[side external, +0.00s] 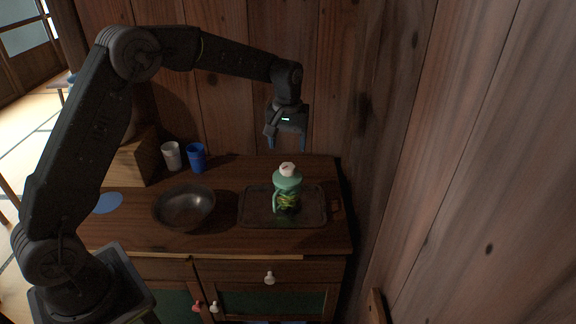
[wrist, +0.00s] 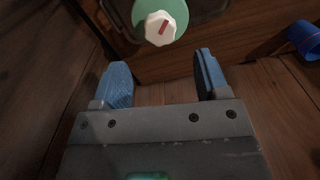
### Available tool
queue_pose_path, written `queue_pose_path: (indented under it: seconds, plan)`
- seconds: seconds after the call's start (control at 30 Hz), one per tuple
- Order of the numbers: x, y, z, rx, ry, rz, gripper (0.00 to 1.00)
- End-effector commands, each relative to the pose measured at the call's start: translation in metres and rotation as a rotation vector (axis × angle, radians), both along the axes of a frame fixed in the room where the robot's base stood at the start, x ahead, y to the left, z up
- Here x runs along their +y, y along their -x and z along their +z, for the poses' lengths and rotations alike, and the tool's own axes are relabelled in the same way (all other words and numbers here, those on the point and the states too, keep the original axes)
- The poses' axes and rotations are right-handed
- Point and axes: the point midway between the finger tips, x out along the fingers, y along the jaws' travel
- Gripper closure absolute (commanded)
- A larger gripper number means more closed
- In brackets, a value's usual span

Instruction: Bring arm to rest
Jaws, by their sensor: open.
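My gripper (side external: 287,143) is open and empty, pointing down above the back of the cabinet top. In the wrist view its two blue fingertips (wrist: 163,82) are spread apart with bare wood between them. A green bottle (side external: 287,188) with a white cap stands upright on a dark tray (side external: 253,209), in front of and below my gripper. The bottle's white cap with a red mark (wrist: 160,28) shows at the top of the wrist view, beyond the fingertips and apart from them.
A dark metal bowl (side external: 185,208) sits left of the tray. A white cup (side external: 171,156) and a blue cup (side external: 197,157) stand behind it, by a wooden box (side external: 134,160). A flat blue disc (side external: 108,203) lies at the left. Plank walls (side external: 345,80) rise behind and to the right.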

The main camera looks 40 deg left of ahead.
Motion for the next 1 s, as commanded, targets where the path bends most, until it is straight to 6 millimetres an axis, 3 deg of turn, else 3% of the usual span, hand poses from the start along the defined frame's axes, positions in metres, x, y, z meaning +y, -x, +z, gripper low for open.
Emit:
queue_pose_path:
  seconds: [0.13,0.27,0.4,0.63,0.83,1.0]
  plan:
    - [-0.001,0.005,0.008,-0.012,-0.001,-0.011,0.32]
    - [-0.007,0.024,0.038,-0.053,-0.005,-0.058,0.32]
    - [-0.016,0.065,0.080,-0.121,-0.017,-0.141,0.32]
    - [-0.029,0.144,0.127,-0.235,-0.045,-0.285,0.32]
    - [-0.039,0.217,0.141,-0.333,-0.079,-0.408,0.32]
    - [-0.044,0.271,0.135,-0.410,-0.113,-0.505,0.32]
